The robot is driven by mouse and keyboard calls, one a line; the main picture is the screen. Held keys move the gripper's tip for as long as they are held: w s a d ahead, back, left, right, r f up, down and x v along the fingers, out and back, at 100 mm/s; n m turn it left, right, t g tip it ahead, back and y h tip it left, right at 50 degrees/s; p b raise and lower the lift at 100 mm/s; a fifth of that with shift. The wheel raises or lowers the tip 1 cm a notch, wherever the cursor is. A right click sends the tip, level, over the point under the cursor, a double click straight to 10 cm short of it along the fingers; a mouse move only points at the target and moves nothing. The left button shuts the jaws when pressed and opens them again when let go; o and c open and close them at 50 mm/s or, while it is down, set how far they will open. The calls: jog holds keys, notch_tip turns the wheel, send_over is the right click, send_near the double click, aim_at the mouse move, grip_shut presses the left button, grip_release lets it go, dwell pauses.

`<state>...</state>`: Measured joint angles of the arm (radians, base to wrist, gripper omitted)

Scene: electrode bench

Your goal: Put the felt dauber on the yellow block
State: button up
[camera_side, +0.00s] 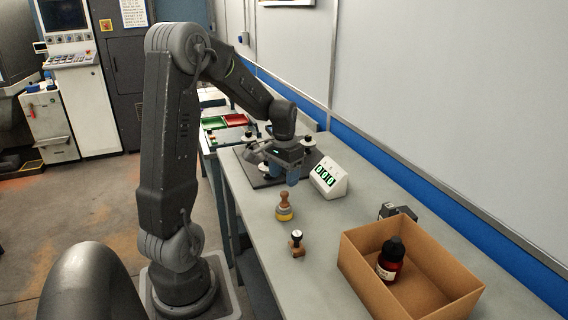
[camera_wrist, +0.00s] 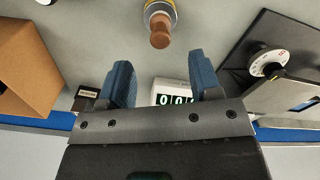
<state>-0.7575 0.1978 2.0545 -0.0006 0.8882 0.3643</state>
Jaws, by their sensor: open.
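A wooden-handled piece, which looks like the felt dauber (camera_side: 284,199), stands upright on the bench. A round yellow piece (camera_side: 285,215), which looks like the yellow block, is directly under it, and the two appear to touch. In the wrist view the brown handle (camera_wrist: 160,38) shows at the top centre, with a grey and yellow rim (camera_wrist: 160,7) around it, partly cut off by the frame edge. My gripper (camera_side: 281,176) is open and empty above the bench, behind the dauber and apart from it. Its blue fingers (camera_wrist: 160,72) show in the wrist view with nothing between their tips.
A white counter display (camera_side: 329,178) is just right of my gripper. A cardboard box (camera_side: 447,287) holds a dark red bottle (camera_side: 390,262). A dark plate (camera_side: 262,178) with instruments lies behind. The near-left bench is clear.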

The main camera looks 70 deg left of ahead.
aim_at(284, 192)
notch_tip(284, 192, up, 4)
jog(key=shift+f, duration=0.25)
jog(key=s+d+r+m+t+y, duration=0.1)
jog(key=d+r, duration=0.2)
jog(key=d, duration=0.5)
jog(key=d+r+m+t, duration=0.1)
jog(key=d+r+t, duration=0.1)
jog(key=d+r, duration=0.35)
jog(key=s+d+m+t+h, duration=0.1)
jog(key=s+d+m+t, duration=0.1)
jog(key=s+d, duration=0.6)
jog(key=d, duration=0.4)
jog(key=shift+d+f+m+t, duration=0.2)
jog(key=shift+f+m+t, duration=0.05)
jog(key=shift+m+t, duration=0.05)
